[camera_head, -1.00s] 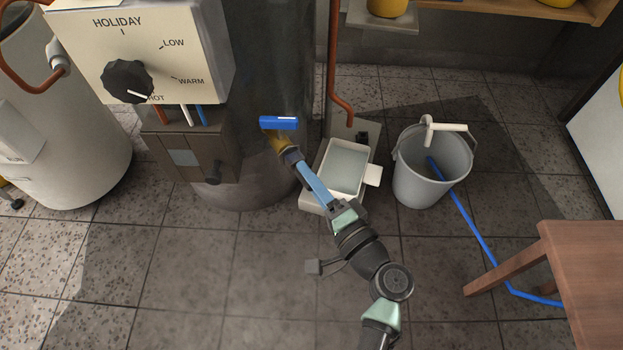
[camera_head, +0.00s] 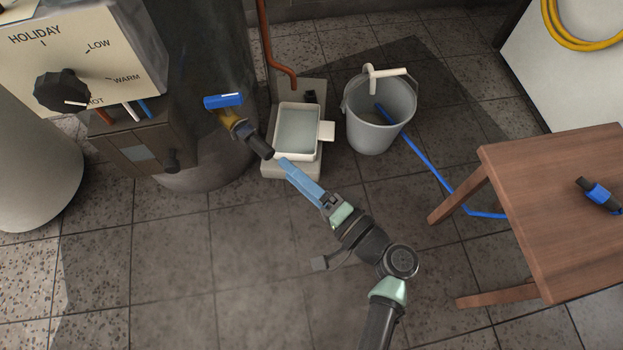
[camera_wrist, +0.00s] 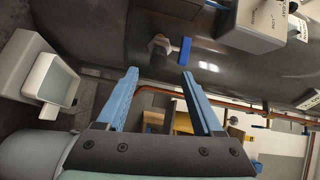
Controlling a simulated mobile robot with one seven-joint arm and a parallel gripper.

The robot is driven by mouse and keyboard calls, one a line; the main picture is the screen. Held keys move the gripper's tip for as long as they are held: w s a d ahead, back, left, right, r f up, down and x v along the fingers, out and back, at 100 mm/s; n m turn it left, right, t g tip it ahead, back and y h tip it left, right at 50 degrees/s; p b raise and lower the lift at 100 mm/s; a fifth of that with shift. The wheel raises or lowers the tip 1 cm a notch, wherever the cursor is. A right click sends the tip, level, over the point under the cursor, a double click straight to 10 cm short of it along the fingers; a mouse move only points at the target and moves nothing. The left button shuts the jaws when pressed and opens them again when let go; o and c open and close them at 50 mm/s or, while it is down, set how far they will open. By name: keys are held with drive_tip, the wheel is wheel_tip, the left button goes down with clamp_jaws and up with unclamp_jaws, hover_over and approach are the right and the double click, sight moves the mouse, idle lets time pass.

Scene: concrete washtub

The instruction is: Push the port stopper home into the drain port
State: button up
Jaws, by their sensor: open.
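A brass drain valve (camera_head: 229,121) with a blue lever handle (camera_head: 223,101) sticks out from the dark tank. A dark cylindrical piece, apparently the port stopper (camera_head: 258,146), sits in line at its outlet end; how deep it is seated I cannot tell. My gripper (camera_head: 284,163), with blue fingers, points at its outer end from the lower right, close to it in the picture. In the wrist view my gripper (camera_wrist: 159,75) is open with nothing between the fingers. The blue handle (camera_wrist: 186,50) and the stubby valve end (camera_wrist: 159,45) show beyond the fingertips.
A white basin (camera_head: 297,132) stands beside the valve, close to my fingers. A grey bucket (camera_head: 379,118) with a blue hose is right of it. A wooden stool (camera_head: 535,190) at right bears a blue-and-black fitting (camera_head: 598,195). The floor at lower left is clear.

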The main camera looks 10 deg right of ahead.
drive_tip(key=shift+p+v, duration=0.5)
drive_tip(key=shift+v, duration=1.8)
drive_tip(key=w+a+r+n+g+h+p, duration=0.15)
drive_tip(key=w+r+n+p, duration=0.35)
drive_tip(key=r, duration=0.6)
drive_tip(key=w+r+n+t+h+p, duration=0.1)
drive_tip(key=w+r+h+p, duration=0.1)
drive_tip(key=w+r, duration=0.7)
wheel_tip(320, 180, up, 20)
drive_tip(key=w+n+t+h+p, duration=0.2)
drive_tip(key=t+p, duration=0.1)
drive_tip(key=p, duration=0.1)
drive_tip(key=s+a+r+t+h+p, duration=0.1)
drive_tip(key=s+r+t+h+p, duration=0.3)
drive_tip(key=r, duration=0.9)
drive_tip(key=s+a+r+n+t+y+p, duration=0.1)
drive_tip(key=s+a+r+t+p, duration=0.15)
drive_tip(key=s+r, duration=0.8)
drive_tip(key=s+a+r+t+h+p, duration=0.15)
drive_tip(key=r+t, duration=0.25)
drive_tip(key=r, duration=1.2)
wheel_tip(320, 180, up, 36)
drive_tip(key=p, duration=3.6)
drive_tip(key=shift+w+d+f, duration=0.25)
drive_tip(key=shift+w+d, duration=0.1)
drive_tip(key=shift+d, duration=0.05)
